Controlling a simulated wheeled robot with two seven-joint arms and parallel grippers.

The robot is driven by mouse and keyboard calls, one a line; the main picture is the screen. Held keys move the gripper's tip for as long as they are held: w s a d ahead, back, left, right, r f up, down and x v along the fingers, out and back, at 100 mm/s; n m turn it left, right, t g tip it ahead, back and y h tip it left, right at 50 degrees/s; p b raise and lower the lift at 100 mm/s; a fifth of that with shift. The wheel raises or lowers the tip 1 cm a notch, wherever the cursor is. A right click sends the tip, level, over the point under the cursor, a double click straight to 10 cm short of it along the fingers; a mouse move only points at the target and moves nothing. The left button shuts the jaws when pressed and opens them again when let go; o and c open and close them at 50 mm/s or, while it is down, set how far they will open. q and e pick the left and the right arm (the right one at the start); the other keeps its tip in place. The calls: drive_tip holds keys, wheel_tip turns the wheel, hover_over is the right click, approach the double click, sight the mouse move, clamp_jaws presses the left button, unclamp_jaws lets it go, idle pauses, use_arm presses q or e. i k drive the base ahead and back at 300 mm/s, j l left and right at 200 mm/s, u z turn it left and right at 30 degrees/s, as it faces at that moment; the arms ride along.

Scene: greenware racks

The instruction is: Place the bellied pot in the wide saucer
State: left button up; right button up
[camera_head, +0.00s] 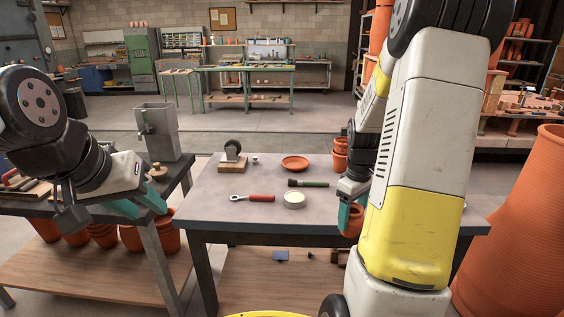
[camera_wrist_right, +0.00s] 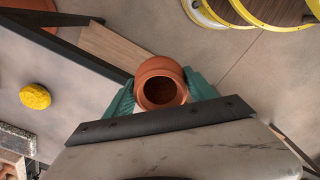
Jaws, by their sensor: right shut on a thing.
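The bellied pot (camera_wrist_right: 183,71) is terracotta, round-bodied with a narrower open mouth, seen from above in the right wrist view. My right gripper (camera_wrist_right: 160,88) is shut around it, one teal finger on each side. In the head view the pot (camera_head: 353,222) shows partly behind the teal fingers of my right gripper (camera_head: 348,213), near the table's front edge. The wide saucer (camera_head: 295,163), a shallow orange dish, lies empty on the table, farther back and left of the pot. My left gripper (camera_head: 143,206) is open and empty at the left, away from both.
Stacked pots (camera_head: 340,152) stand right of the saucer. A yellow sponge (camera_wrist_right: 35,96) shows in the wrist view.

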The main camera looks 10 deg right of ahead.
sight(295, 166)
drive_tip(key=i, duration=1.25)
